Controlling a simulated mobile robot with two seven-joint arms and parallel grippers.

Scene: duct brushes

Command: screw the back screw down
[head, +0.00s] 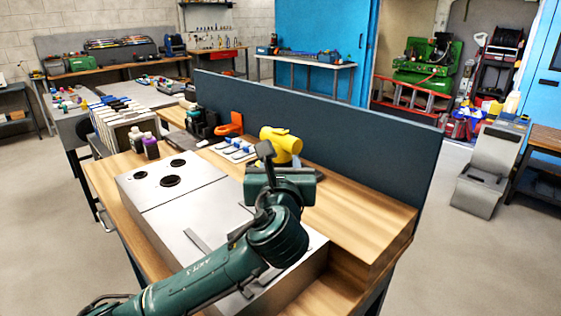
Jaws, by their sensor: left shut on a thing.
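My left arm comes in from the lower left and reaches over a grey metal duct (185,210) on the wooden bench. My left gripper (282,165) is near the bench's middle, its fingers mostly hidden behind its own dark green hand. It appears shut on a yellow tool (283,142), which shows just beyond the hand. The grip itself is hidden. The duct's top has several dark round openings at its far left end. The back screw cannot be made out; my arm covers much of the duct's right part. My right gripper is not in view.
A dark blue panel (320,130) stands along the bench's back edge. Two small bottles (149,146), a white tray with blue items (233,150) and an orange tool (230,127) stand behind the duct. The wooden bench top (355,215) is clear at the right.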

